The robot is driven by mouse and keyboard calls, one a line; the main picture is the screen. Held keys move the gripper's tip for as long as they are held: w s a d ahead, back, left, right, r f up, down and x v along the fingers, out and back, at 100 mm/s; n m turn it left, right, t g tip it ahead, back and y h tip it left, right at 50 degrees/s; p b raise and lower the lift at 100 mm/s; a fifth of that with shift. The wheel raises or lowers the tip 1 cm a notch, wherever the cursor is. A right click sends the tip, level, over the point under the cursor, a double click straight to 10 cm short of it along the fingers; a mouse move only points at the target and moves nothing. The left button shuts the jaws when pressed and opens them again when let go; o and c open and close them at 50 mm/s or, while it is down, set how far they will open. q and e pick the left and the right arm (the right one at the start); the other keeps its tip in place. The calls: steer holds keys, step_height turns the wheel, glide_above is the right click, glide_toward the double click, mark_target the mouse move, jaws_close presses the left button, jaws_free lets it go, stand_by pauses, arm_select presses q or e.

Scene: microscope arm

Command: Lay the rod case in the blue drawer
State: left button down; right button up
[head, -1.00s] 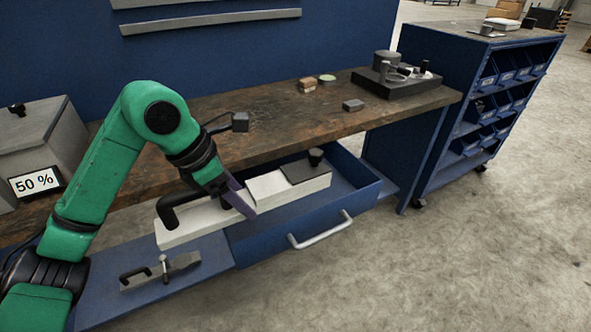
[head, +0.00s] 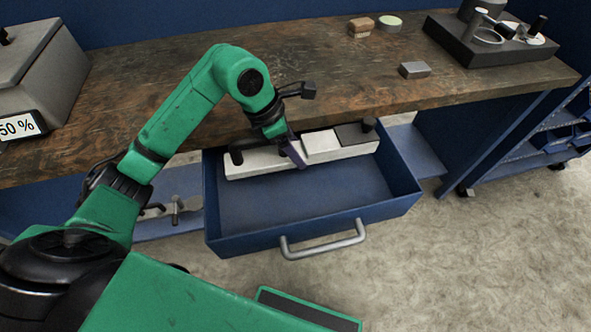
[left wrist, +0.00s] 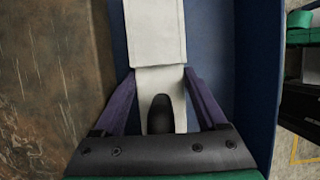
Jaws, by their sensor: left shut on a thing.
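The rod case (head: 257,161) is a long pale case with a dark plate and knob at its right end and a black bent handle at its left end. It lies lengthwise within the walls of the open blue drawer (head: 312,238), along the back side. I cannot tell whether it touches the drawer floor. My left gripper (head: 296,155), with purple fingers, is shut on the case near its middle. In the left wrist view the fingers (left wrist: 160,78) stand on both sides of the pale case (left wrist: 157,32). My right gripper is not in view.
The drawer's front half is empty, and its grey handle (head: 325,240) faces out. The wooden bench top (head: 190,92) overhangs behind it. A small grey block (head: 414,69), a black stand (head: 490,45) and a grey box (head: 38,65) sit on the bench.

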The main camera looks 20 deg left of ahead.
mark_target(269, 144)
arm_select(q)
step_height(269, 144, down, 5)
steer(key=shift+s+r, duration=0.1)
steer(key=shift+r, duration=0.1)
step_height(269, 144, down, 5)
steer(key=shift+r, duration=0.2)
steer(key=shift+c, duration=1)
jaws_free()
steer(key=shift+f, duration=0.1)
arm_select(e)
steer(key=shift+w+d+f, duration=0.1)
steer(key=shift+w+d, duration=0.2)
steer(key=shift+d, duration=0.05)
arm_select(q)
steer(key=v, duration=1.2)
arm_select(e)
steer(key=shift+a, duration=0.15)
